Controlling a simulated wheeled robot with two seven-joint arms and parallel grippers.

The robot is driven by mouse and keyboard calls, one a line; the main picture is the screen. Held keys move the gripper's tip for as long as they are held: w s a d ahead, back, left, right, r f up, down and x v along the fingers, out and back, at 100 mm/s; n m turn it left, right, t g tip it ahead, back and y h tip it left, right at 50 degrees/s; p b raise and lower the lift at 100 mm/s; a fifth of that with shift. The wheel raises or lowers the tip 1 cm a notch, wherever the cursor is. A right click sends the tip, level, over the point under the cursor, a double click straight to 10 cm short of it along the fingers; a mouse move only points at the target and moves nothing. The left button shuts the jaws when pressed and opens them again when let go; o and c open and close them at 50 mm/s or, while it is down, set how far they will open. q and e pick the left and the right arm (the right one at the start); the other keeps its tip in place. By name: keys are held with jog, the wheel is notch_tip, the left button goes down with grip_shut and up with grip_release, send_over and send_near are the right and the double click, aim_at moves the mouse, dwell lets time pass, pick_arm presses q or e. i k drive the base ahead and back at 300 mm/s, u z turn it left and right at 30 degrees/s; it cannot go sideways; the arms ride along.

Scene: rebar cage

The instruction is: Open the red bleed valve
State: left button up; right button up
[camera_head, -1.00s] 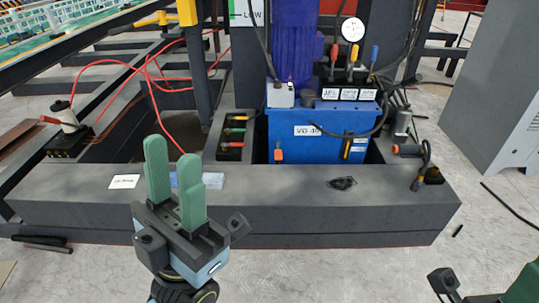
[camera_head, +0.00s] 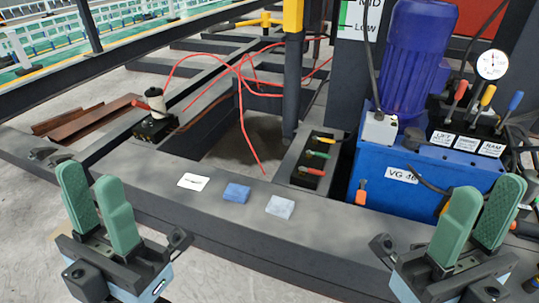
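A black block (camera_head: 318,147) in front of the blue power unit carries yellow, green and red handles; the red handle (camera_head: 311,171) is nearest me. Another red knob (camera_head: 140,104) sticks out beside a white cylinder on a black base at the left. An orange-red tag or handle (camera_head: 361,194) is on the blue unit's front. I cannot tell which is the bleed valve. My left gripper (camera_head: 89,180) is open and empty at the lower left, well away from these. My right gripper (camera_head: 483,190) is open and empty at the lower right, in front of the blue unit.
The blue power unit (camera_head: 400,170) has a purple motor, a gauge (camera_head: 491,64) and coloured levers. Red hoses (camera_head: 243,75) loop over the dark frame. A white card (camera_head: 193,182), a blue block (camera_head: 237,193) and a grey-blue block (camera_head: 280,206) lie on the front beam.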

aim_at(322, 173)
jog(key=u, duration=0.2)
jog(key=i, duration=1)
jog(key=z, duration=0.25)
